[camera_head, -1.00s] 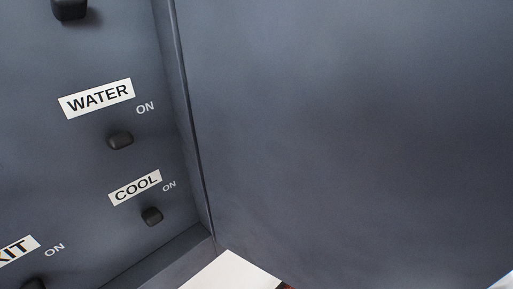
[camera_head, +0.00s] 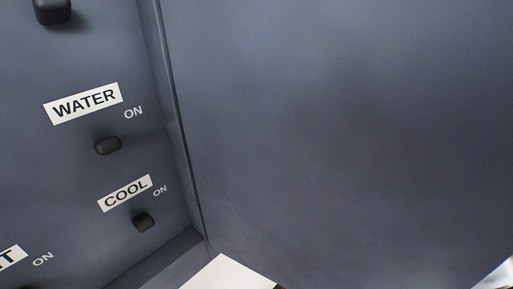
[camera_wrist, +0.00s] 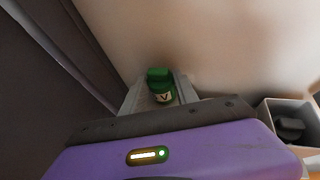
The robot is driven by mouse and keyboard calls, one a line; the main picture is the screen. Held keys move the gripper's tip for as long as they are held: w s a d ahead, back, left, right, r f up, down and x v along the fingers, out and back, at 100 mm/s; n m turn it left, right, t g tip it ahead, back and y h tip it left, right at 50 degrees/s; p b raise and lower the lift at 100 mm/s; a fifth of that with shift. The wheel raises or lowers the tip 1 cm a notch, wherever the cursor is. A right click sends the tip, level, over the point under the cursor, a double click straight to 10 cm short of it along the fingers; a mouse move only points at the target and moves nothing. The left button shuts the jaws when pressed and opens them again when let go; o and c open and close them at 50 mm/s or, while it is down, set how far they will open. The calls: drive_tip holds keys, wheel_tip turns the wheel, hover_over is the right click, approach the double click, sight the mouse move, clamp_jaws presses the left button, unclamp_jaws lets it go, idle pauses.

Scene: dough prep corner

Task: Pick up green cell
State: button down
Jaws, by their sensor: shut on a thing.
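The green cell (camera_wrist: 158,80) shows in the wrist view, just beyond the purple body of my gripper. It is a small green block with a pale label bearing a dark letter like a V. My gripper (camera_wrist: 159,92) is shut on it, with a light grey finger on each side. The lower part of the cell is hidden by the dark edge of my gripper. The head view shows neither the cell nor my gripper.
A pale open box (camera_wrist: 267,112) with a dark object inside stands at right in the wrist view. In the head view, a dark panel with a WATER label (camera_head: 83,103), a COOL label (camera_head: 125,193) and black knobs meets a large grey-blue surface (camera_head: 340,130).

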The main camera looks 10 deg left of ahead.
wheel_tip(320, 180, up, 19)
drive_tip(key=b, duration=0.2)
drive_tip(key=shift+r, duration=0.15)
wheel_tip(320, 180, up, 5)
drive_tip(key=p, duration=0.3)
idle(0.5)
